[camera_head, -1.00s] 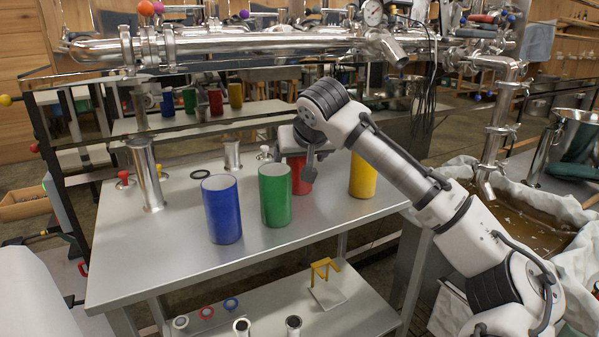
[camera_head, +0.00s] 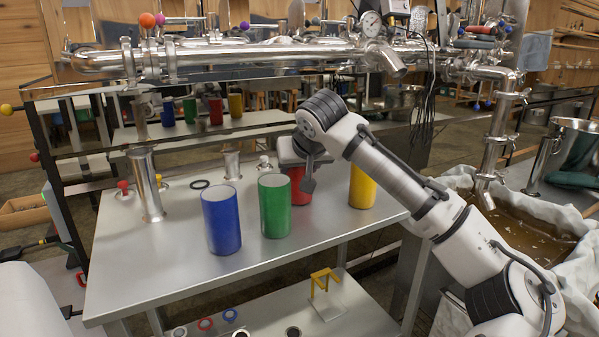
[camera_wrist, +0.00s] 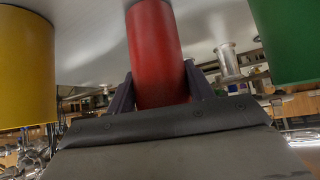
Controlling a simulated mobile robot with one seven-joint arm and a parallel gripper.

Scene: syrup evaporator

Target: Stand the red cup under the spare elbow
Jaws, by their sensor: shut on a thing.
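The red cup (camera_head: 300,187) is upright at the back of the steel table, between the green cup (camera_head: 274,208) and the yellow cup (camera_head: 362,187). My gripper (camera_head: 308,165) is shut on it, partly hiding it. In the wrist view the red cup (camera_wrist: 158,50) lies between the two jaws (camera_wrist: 160,95). Whether its base touches the table cannot be told. Which one is the spare cannot be told.
A blue cup (camera_head: 221,221) stands left of the green one. A tall steel tube (camera_head: 146,185) and a short steel fitting (camera_head: 232,165) stand at the back left. The table's front left is clear. The long pipe (camera_head: 225,62) spans above the back.

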